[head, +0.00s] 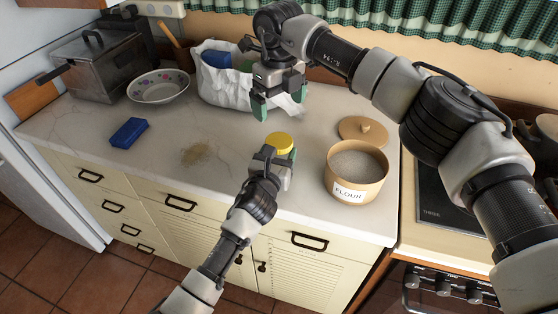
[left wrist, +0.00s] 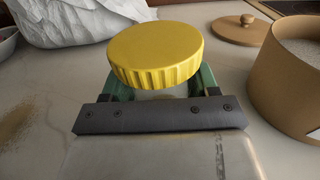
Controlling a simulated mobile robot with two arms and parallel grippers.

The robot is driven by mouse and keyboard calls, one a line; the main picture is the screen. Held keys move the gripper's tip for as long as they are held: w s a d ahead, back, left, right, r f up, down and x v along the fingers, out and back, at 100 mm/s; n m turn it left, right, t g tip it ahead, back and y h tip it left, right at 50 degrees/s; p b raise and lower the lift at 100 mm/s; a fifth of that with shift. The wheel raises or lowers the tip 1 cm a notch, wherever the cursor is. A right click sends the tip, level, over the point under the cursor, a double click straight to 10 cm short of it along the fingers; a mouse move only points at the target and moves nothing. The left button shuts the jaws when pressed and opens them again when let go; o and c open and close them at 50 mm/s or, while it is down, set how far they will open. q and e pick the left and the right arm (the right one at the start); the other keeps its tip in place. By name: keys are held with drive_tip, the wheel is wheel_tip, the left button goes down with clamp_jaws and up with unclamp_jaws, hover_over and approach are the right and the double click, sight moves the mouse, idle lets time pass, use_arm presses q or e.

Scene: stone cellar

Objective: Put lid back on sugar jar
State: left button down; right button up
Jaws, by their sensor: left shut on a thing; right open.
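A round yellow ribbed lid (head: 279,141) is between the green fingers of my left gripper (head: 280,152), near the counter's front. It also shows in the left wrist view (left wrist: 156,50); what is under it is mostly hidden. A tan round canister (head: 357,190) labelled FLOUR stands open to the right, filled with pale powder. I see no jar labelled sugar. A tan knobbed lid (head: 363,131) lies flat behind the canister. My right gripper (head: 278,100) is open and empty above the counter, in front of a white bag.
The crumpled white bag (head: 222,88) holds a blue thing. A patterned bowl (head: 158,87), a metal box-like appliance (head: 92,68) and a blue sponge (head: 129,132) are to the left. A brownish stain (head: 196,153) marks the counter (head: 90,117). The stove (head: 436,195) is at right.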

drive_tip(key=shift+r, duration=0.9)
use_arm(q)
drive_tip(key=shift+c, duration=0.9)
unclamp_jaws()
drive_tip(key=v, duration=1)
drive_tip(key=shift+s+a, duration=0.1)
drive_tip(key=shift+s, duration=0.3)
use_arm(e)
drive_tip(key=shift+f, duration=0.1)
